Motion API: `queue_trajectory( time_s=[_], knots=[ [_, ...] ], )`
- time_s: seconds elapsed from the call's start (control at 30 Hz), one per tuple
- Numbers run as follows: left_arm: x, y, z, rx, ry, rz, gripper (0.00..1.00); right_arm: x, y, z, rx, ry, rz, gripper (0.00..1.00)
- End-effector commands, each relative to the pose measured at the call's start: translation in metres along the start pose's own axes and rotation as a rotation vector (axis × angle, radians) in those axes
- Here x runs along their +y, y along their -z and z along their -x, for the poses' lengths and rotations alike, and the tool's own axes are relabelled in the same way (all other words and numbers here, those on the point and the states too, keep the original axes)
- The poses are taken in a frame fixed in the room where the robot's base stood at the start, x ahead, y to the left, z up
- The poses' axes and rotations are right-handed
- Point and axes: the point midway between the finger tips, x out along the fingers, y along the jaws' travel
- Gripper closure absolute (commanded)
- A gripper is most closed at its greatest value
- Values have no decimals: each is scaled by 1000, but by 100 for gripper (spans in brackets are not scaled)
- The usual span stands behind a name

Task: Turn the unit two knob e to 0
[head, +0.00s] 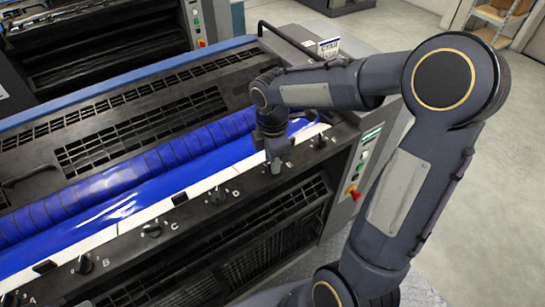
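My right gripper (276,168) points down at the row of black knobs along the front ledge of the ink unit (130,195). It is over the place in the row after knob D (218,195), where knob e would be. Knob e itself is hidden behind the fingers, so its setting cannot be read. I cannot tell whether the fingers are shut on it or apart around it. My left gripper is not in view.
Knobs B (83,265) and C (152,229) stand to the left, and another knob (320,141) to the right. A blue roller (150,180) lies behind the ledge. A side panel with a red button (354,193) is at the right end. Grey floor (490,200) lies beyond.

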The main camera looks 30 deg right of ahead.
Motion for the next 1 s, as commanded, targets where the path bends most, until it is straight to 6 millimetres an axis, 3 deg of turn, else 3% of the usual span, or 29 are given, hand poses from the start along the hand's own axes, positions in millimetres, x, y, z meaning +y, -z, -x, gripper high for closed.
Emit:
queue_trajectory(
  time_s=[0.27,0.7,1.0],
  knots=[
    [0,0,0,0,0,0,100,0,0,2,-1,1,-2,68],
    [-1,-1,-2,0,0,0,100,1,0,67,0,-2,-1,68],
    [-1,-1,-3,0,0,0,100,0,0,78,0,1,-1,68]
  ],
)
